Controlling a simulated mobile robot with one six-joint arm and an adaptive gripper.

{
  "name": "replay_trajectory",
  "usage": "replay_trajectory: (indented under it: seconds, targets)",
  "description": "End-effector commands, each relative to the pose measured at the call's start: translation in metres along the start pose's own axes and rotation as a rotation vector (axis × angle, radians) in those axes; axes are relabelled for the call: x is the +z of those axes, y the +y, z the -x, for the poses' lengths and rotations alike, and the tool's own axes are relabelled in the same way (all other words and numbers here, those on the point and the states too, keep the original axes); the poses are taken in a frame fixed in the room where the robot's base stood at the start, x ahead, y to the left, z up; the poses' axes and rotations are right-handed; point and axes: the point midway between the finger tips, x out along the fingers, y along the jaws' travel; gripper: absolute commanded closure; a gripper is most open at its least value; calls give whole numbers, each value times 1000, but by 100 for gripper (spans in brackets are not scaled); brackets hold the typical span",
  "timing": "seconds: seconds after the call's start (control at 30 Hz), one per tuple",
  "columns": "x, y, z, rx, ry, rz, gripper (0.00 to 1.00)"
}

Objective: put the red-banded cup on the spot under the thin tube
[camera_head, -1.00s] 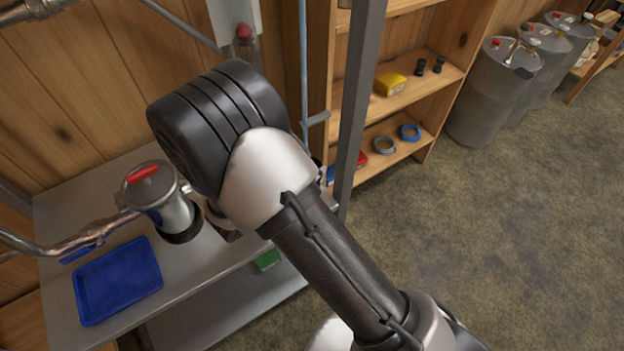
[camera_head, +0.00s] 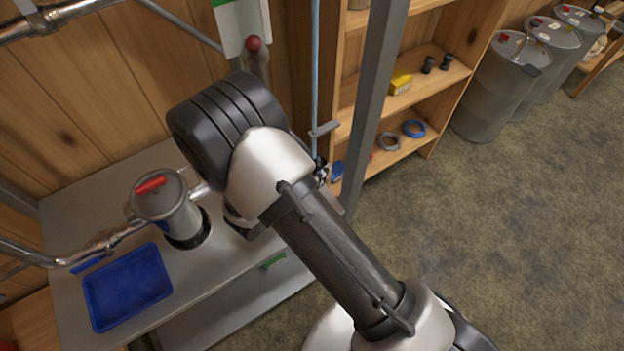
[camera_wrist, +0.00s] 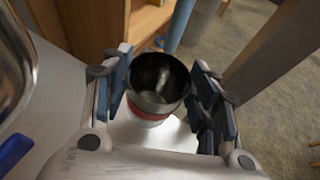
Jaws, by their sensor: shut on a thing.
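The red-banded cup (camera_wrist: 150,116) is dark and open at the top, with its red band below the rim. It shows in the wrist view between the two blue-padded fingers of my gripper (camera_wrist: 163,75), which is shut on it. In the head view the cup is hidden behind my arm. A thin light-blue tube (camera_head: 315,75) hangs vertically just right of my wrist. A blue-grey upright (camera_wrist: 181,25), which may be this tube, shows beyond the cup in the wrist view. The spot under the tube cannot be made out.
A metal bench (camera_head: 75,208) holds a blue tray (camera_head: 128,288) and a metal canister (camera_head: 166,205) with a red handle, left of my arm. A grey post (camera_head: 362,120) stands right of the tube. Wooden shelves (camera_head: 440,85) and grey drums (camera_head: 500,85) stand beyond; the floor at right is clear.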

Motion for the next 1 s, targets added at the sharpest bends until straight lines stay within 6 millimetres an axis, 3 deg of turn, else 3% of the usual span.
replay_trajectory:
  seconds: [0.43,0.8,0.83,1.0]
  targets:
    - [-47,0,-20,0,-1,0,82]
    - [-51,1,-22,1,-1,-2,82]
    - [-51,0,-21,0,-1,-2,45]
    - [-50,0,-21,0,0,-2,33]
